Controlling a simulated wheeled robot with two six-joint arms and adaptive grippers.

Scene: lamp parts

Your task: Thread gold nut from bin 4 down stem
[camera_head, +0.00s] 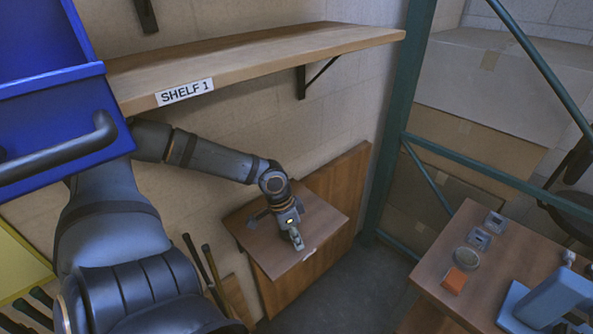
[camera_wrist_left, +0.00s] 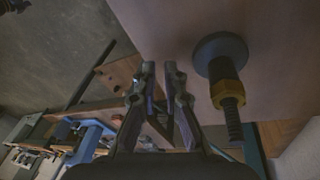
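The gold nut (camera_wrist_left: 226,89) sits around the dark threaded stem (camera_wrist_left: 233,120) in the left wrist view, close to a round grey disc (camera_wrist_left: 220,50) on a wooden board (camera_wrist_left: 285,40). The stem points toward the bottom of that picture, past the nut. My left gripper (camera_wrist_left: 160,68) is beside the stem and apart from it, its fingertips a narrow gap apart with nothing between them. In the head view my left gripper (camera_head: 297,240) is over the small wooden wall table (camera_head: 322,218); the nut cannot be made out there. My right gripper is not in view.
Shelf 1 (camera_head: 250,62) runs above my left arm, with a blue bin (camera_head: 45,60) at upper left. A workbench (camera_head: 435,260) at right holds an orange block (camera_head: 454,280), a round dish (camera_head: 467,258) and a blue device (camera_head: 545,300). A green rack post (camera_head: 390,140) stands between.

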